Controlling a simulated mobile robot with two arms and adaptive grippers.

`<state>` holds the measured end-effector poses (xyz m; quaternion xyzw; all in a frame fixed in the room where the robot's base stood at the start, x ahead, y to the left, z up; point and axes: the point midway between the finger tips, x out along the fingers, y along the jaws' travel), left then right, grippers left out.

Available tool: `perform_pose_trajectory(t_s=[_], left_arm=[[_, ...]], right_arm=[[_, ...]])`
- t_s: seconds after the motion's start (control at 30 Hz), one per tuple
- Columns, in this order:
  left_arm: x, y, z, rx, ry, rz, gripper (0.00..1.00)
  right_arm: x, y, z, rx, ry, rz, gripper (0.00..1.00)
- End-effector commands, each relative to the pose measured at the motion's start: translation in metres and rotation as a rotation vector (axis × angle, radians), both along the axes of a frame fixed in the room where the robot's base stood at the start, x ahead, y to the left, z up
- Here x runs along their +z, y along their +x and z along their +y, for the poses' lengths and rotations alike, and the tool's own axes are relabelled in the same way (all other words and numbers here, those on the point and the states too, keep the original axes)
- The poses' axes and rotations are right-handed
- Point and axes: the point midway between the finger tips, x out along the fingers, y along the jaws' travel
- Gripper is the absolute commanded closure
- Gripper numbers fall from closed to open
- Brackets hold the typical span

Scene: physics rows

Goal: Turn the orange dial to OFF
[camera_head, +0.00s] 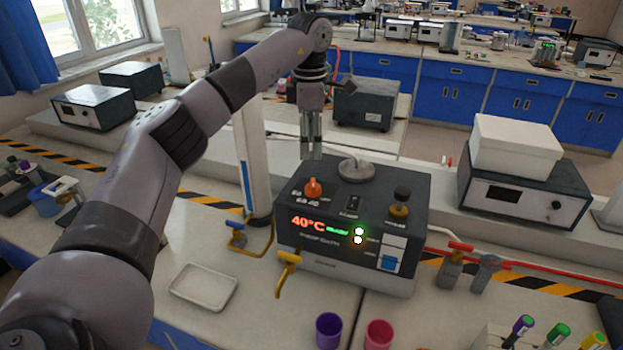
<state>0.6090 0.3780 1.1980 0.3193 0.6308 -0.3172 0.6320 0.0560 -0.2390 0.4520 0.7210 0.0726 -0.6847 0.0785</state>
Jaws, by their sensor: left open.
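The orange dial (313,187) sits on the top left of a dark grey heater box (290,258) on the bench. Small white markings beside the dial are too small to read. The box front shows a red 40°C readout and green lights. My left gripper (311,153) hangs pointing down above and behind the dial in the picture, apart from it. Its fingers are close together but open, with nothing seen between them. My right gripper is not in view.
A dark knob (401,197) and a grey round plate (356,169) share the box top. A white tray (204,287), purple cup (328,330) and pink cup (378,334) lie nearer. A white box (515,146) stands right.

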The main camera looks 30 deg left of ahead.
Motion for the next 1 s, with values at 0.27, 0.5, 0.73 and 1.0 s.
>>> perform_pose_trajectory(t_s=[0.27,0.5,0.73,1.0], left_arm=[[-0.061,-0.001,-0.001,-0.001,-0.001,0.003,0.46],[-0.099,0.0,-0.001,-0.001,-0.002,0.002,0.46],[-0.113,0.001,-0.001,-0.001,-0.002,-0.001,0.46],[-0.113,0.001,-0.001,-0.001,-0.002,-0.001,0.49]], right_arm=[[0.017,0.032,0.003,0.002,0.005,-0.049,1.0],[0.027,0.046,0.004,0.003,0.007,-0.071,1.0],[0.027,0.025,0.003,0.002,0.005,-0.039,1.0],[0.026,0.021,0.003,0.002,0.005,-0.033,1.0]])
